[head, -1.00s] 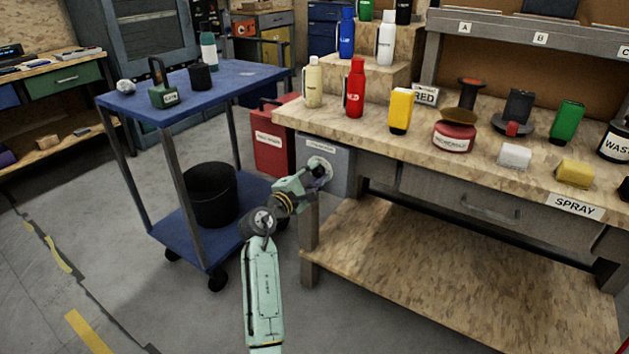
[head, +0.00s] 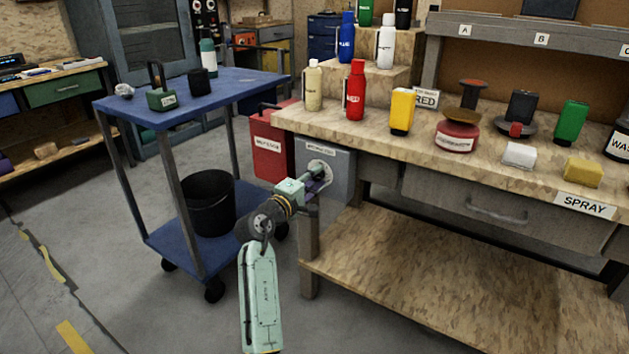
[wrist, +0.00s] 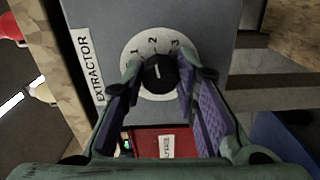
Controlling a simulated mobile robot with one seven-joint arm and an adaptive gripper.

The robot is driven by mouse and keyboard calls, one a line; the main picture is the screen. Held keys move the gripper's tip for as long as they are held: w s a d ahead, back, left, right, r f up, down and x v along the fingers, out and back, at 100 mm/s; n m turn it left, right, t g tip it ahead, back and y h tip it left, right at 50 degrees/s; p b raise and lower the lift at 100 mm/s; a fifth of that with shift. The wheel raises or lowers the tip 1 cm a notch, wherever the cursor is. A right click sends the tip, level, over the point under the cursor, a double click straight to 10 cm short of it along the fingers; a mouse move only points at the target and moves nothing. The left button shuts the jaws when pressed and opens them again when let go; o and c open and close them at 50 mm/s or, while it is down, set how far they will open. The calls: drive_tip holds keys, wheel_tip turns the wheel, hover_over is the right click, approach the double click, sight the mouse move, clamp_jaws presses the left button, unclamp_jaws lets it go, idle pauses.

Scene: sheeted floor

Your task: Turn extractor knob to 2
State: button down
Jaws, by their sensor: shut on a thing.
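The extractor box is a grey box (head: 341,183) under the left end of the workbench. In the wrist view its label reads EXTRACTOR (wrist: 90,68). A white round dial (wrist: 133,58) on it carries the numbers 1, 2 and 3. The black knob (wrist: 158,76) sits at the dial's middle, and its white mark points up, close to the 2. My gripper (wrist: 160,80) has one finger on each side of the knob and is shut on it. In the head view my gripper (head: 322,180) reaches the dial and hides part of it.
A red box (head: 273,150) stands just left of the grey box. A blue cart (head: 150,118) with a black bucket (head: 208,203) is left of my arm. The bench (head: 400,143) above holds bottles and tins. Its lower shelf (head: 430,270) is bare.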

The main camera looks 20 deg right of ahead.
drive_tip(key=c, duration=1.2)
unclamp_jaws()
drive_tip(key=shift+c, duration=0.2)
drive_tip(key=shift+a, duration=0.1)
drive_tip(key=v, duration=1.2)
